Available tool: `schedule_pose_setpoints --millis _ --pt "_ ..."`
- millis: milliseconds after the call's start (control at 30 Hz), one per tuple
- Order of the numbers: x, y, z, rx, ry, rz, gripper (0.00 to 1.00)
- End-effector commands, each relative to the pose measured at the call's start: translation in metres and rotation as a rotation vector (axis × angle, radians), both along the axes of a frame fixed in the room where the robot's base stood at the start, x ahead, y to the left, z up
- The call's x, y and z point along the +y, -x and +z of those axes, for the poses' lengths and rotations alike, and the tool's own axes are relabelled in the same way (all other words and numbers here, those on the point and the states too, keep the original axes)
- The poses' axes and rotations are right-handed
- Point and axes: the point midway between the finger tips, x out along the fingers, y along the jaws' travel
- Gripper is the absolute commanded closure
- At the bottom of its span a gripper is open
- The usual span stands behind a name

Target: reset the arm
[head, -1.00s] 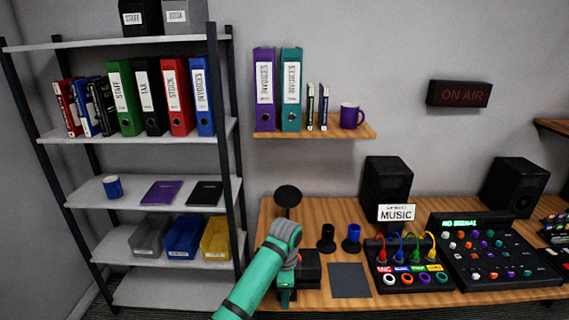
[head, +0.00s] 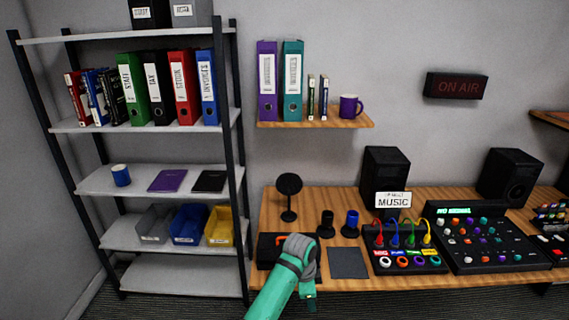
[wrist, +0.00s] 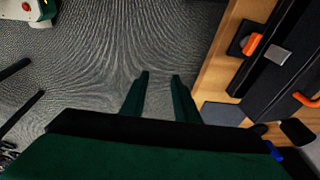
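My green arm shows at the bottom of the head view, bent at a grey joint in front of the desk's left part. My gripper (head: 308,293) hangs below that joint near the desk's front edge, mostly hidden there. In the wrist view, the two dark green fingers of my gripper (wrist: 160,84) stand apart with only carpet between them. They hold nothing, and the wooden desk (wrist: 215,75) is to their right.
A black case with an orange handle (head: 267,248) sits on the desk (head: 345,287), partly behind my arm. A microphone (head: 289,195), dark mat (head: 348,262), cable box (head: 408,263) and mixer (head: 490,245) stand on it. A shelf unit (head: 160,180) stands left. Carpet lies below my gripper.

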Motion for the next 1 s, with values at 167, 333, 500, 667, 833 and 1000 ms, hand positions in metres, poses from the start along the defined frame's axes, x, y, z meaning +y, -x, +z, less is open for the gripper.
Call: schedule_pose_setpoints --millis 167,333,500,667,833,1000 --pt "-0.046 0.012 -0.023 -0.043 0.121 0.048 0.72" --pt "-0.100 0.029 -0.045 -0.098 0.288 0.145 0.72" --pt "-0.144 0.049 -0.059 -0.144 0.451 0.269 0.72" --pt "-0.170 0.072 -0.069 -0.180 0.589 0.402 0.72" --pt "-0.183 0.099 -0.077 -0.214 0.714 0.557 0.72" --pt "-0.180 0.129 -0.085 -0.249 0.812 0.717 0.72"
